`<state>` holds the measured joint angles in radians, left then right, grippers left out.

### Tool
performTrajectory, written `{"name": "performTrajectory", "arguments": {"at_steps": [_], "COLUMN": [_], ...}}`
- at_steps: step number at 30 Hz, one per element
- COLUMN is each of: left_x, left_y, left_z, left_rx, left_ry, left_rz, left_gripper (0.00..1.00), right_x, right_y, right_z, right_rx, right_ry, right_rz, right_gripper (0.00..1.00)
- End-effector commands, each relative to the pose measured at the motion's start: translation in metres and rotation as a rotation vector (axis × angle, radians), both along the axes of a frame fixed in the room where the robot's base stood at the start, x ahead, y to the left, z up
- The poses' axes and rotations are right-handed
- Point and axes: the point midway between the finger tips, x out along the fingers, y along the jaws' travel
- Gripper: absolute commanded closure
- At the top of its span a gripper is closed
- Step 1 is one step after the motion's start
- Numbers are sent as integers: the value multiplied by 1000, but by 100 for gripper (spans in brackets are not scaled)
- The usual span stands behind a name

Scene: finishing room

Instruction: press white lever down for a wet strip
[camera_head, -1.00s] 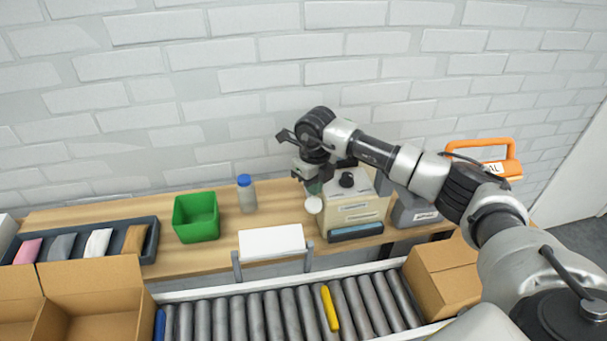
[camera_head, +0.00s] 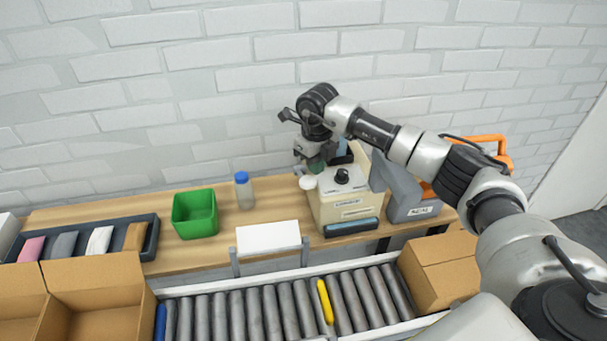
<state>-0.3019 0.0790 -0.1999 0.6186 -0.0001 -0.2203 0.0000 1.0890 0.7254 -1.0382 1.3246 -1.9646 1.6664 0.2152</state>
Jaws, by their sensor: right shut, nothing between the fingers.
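The white lever's round end (camera_head: 308,182) shows at the left side of a cream dispenser (camera_head: 352,204) with a black knob on top. My right gripper (camera_head: 316,165) is shut and empty. It is just above the lever's end, fingers pointing down; I cannot tell whether they touch. The rest of the lever is hidden behind the gripper and dispenser. A dark teal bar runs along the dispenser's lower front edge. No wet strip can be made out. My left gripper is not in view.
A blue-capped bottle (camera_head: 244,191) and a green bin (camera_head: 195,214) stand left of the dispenser. A grey sealer (camera_head: 412,203) stands close on its right. A white plate (camera_head: 268,238) and roller conveyor (camera_head: 245,312) are in front. Bare bench lies between bottle and dispenser.

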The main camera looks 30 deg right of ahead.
Motion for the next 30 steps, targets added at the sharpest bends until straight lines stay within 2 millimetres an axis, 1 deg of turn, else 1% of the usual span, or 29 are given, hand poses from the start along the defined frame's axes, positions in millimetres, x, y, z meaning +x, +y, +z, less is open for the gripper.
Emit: {"name": "performTrajectory", "arguments": {"at_steps": [14, 17, 27, 30], "left_x": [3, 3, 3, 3], "left_y": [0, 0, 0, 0], "left_z": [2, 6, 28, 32], "left_rx": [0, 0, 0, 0], "left_ry": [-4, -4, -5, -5], "left_rz": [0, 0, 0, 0], "left_gripper": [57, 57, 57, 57], "right_x": [0, 0, 0, 0], "right_y": [1, 1, 1, 1], "right_z": [2, 8, 43, 50], "right_rx": [0, 0, 0, 0], "right_ry": [0, -1, -1, -1], "right_rz": [1, 1, 1, 1], "right_gripper": [100, 100, 100, 100]}}
